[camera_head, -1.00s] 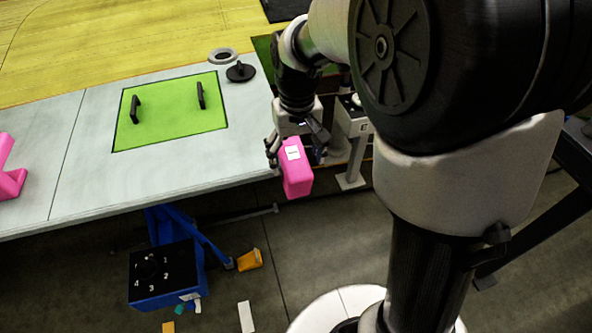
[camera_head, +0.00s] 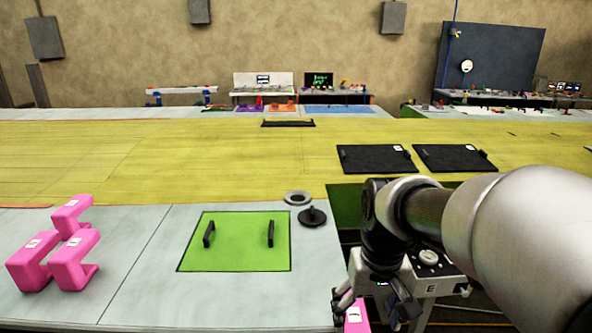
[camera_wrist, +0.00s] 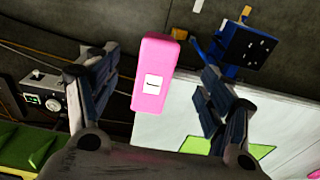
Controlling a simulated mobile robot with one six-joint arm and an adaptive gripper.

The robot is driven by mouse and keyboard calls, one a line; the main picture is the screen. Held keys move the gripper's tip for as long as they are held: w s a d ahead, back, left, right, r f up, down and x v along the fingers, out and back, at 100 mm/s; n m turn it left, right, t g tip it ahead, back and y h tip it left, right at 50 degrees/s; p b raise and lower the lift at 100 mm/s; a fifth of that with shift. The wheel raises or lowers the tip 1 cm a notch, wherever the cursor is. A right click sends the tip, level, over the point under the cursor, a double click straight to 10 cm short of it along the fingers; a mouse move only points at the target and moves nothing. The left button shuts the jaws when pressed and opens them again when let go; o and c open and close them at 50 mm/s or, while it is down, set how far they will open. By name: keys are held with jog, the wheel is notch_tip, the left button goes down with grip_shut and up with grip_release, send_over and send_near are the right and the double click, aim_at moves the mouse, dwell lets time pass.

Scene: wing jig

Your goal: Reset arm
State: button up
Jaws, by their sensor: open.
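My gripper (camera_head: 370,303) hangs just past the right end of the grey table, low in the head view. Its fingers are spread apart in the wrist view (camera_wrist: 153,62). A pink block (camera_wrist: 152,95) with a white label lies between the fingers in the wrist view, with a visible gap on each side. The same block (camera_head: 356,323) shows below the gripper in the head view, cut off by the bottom edge. What supports it is hidden.
Several pink brackets (camera_head: 73,262) stand on the grey table (camera_head: 145,290) at left. A green plate (camera_head: 238,255) with two black handles lies right of them. A grey ring (camera_head: 297,198) and black disc (camera_head: 312,217) lie behind it. The yellow wing surface (camera_head: 200,160) stretches beyond.

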jog(key=s+r+t, duration=0.3)
jog(key=s, duration=1.3)
jog(key=shift+s+t, duration=0.2)
jog(key=shift+t, duration=0.2)
jog(key=shift+c, duration=0.3)
